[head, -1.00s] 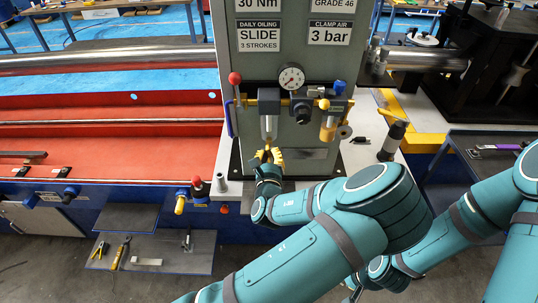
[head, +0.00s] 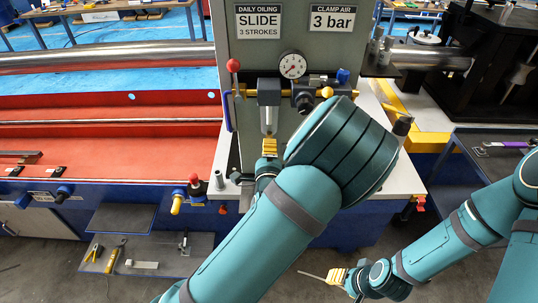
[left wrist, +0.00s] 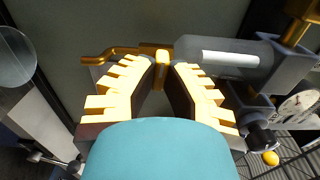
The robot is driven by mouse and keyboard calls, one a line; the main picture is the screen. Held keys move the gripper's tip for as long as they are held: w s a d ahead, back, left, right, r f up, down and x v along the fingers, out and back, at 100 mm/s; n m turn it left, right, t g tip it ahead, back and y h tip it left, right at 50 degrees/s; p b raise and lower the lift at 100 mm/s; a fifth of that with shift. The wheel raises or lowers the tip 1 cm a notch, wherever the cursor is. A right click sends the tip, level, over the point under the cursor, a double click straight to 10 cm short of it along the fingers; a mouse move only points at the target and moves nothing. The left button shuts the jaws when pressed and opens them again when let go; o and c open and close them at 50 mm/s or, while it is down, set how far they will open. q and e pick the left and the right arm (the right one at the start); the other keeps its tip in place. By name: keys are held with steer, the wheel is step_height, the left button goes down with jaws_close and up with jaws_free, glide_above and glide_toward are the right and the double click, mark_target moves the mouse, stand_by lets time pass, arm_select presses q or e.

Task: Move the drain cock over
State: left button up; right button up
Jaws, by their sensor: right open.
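The brass drain cock (left wrist: 162,57) sits at the end of a grey filter bowl in the left wrist view, with a bent brass lever (left wrist: 108,54) reaching left. My left gripper (left wrist: 165,65) has its yellow ridged fingertips on either side of the cock's middle; whether they press on it I cannot tell. In the head view my left gripper (head: 269,147) is right under the filter bowl (head: 268,119), and the cock is mostly hidden there. My right gripper (head: 338,276) is open, low over the floor at bottom right, away from the cock.
A pressure gauge (head: 292,65) and a red-knobbed lever (head: 233,66) are close to the bowl on the grey panel. A low shelf (head: 150,254) with tools is below at left.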

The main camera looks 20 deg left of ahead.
arm_select(q)
steer(key=o, duration=0.4)
steer(key=shift+o, duration=0.2)
steer(key=v, duration=0.6)
steer(key=shift+r, duration=0.15)
step_height(320, 180, up, 10)
stand_by(0.6)
